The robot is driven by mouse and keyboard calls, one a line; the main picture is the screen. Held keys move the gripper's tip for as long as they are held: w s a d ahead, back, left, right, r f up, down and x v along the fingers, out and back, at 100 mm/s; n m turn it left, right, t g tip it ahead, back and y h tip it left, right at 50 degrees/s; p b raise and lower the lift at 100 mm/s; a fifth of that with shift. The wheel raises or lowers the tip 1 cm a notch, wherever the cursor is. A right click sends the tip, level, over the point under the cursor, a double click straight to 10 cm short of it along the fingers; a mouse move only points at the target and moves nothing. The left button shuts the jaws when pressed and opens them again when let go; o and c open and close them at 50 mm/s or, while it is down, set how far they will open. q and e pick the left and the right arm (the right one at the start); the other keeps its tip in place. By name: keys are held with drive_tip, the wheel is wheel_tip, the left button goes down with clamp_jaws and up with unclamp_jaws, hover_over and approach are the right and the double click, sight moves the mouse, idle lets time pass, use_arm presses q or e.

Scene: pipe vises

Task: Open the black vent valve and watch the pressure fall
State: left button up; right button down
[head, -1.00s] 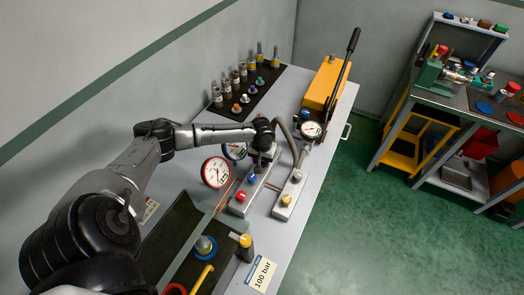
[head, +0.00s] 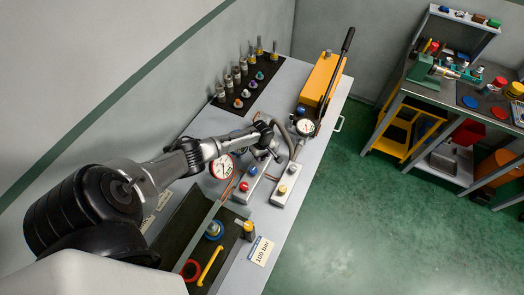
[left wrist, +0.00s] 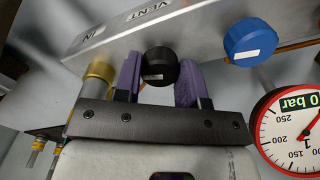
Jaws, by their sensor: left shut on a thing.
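The black vent valve knob (left wrist: 160,66) sits on a metal block (left wrist: 100,42) near engraved VENT lettering. My left gripper (head: 268,150) reaches down to the block in the head view. In the left wrist view its purple-padded fingers are shut on the black knob, one on each side. The arm hides the knob in the head view. A red-rimmed gauge (head: 222,167) stands beside the blocks. It also shows at the right of the left wrist view (left wrist: 290,135), cut off, and its reading is unclear. My right gripper is not in view.
A blue knob (left wrist: 250,42) is close beside the gripper. A red knob (head: 243,187) and a yellow knob (head: 283,189) stand on the blocks. A yellow hand pump (head: 320,78) with a long black lever and small gauge (head: 305,127) is behind. Fittings stand on a black mat (head: 266,88).

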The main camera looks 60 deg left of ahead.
use_arm(q)
drive_tip(key=shift+n+p, duration=0.6)
drive_tip(key=shift+n, duration=0.2)
drive_tip(key=o, duration=0.9)
drive_tip(key=shift+r, duration=0.3)
drive_tip(key=shift+r+p, duration=0.85)
drive_tip(key=shift+r, duration=5.8)
